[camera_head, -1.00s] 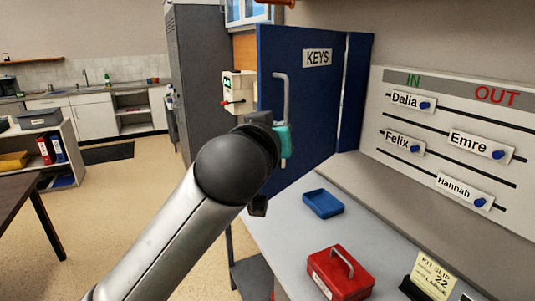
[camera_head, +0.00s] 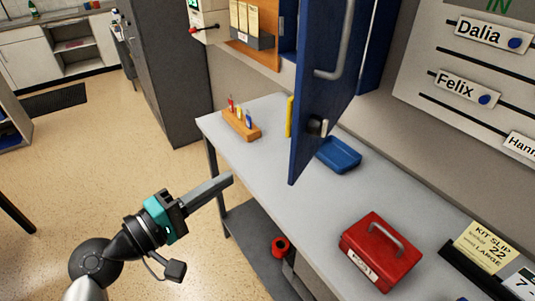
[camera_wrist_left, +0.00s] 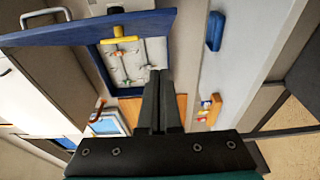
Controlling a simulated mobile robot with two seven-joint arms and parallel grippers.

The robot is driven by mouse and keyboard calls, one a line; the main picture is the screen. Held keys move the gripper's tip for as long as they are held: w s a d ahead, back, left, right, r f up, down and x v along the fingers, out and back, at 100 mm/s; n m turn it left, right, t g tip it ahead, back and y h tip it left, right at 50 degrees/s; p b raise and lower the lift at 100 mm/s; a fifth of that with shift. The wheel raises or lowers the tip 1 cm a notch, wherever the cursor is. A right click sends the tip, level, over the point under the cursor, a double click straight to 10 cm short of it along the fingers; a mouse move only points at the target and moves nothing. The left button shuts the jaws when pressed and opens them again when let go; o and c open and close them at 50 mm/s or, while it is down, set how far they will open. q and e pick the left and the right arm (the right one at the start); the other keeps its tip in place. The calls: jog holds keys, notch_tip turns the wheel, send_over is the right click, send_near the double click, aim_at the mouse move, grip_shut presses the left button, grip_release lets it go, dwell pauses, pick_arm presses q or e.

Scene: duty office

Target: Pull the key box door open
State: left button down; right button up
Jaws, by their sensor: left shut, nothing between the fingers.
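The blue key box door (camera_head: 328,85) stands swung out from the wall, seen steeply from the side in the head view, its grey bar handle (camera_head: 346,60) facing right. In the left wrist view the door (camera_wrist_left: 60,38) is open, its handle (camera_wrist_left: 45,14) at top left. The pale box interior (camera_wrist_left: 152,52) shows keys on hooks. My left gripper (camera_head: 230,179) is shut and empty, left of the door and apart from it, over the floor beside the counter. Its fingers also show in the left wrist view (camera_wrist_left: 160,75). My right gripper is not in view.
The counter (camera_head: 275,185) below the door holds a wooden block with small items (camera_head: 241,124), a blue tray (camera_head: 339,154) and a red cash box (camera_head: 381,250). A grey cabinet (camera_head: 165,70) stands at back left. Floor is free around my left gripper.

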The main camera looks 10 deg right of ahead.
pick_arm(q)
jog(key=w+d+p, duration=0.2)
jog(key=d, duration=0.9)
jog(key=shift+d, duration=0.25)
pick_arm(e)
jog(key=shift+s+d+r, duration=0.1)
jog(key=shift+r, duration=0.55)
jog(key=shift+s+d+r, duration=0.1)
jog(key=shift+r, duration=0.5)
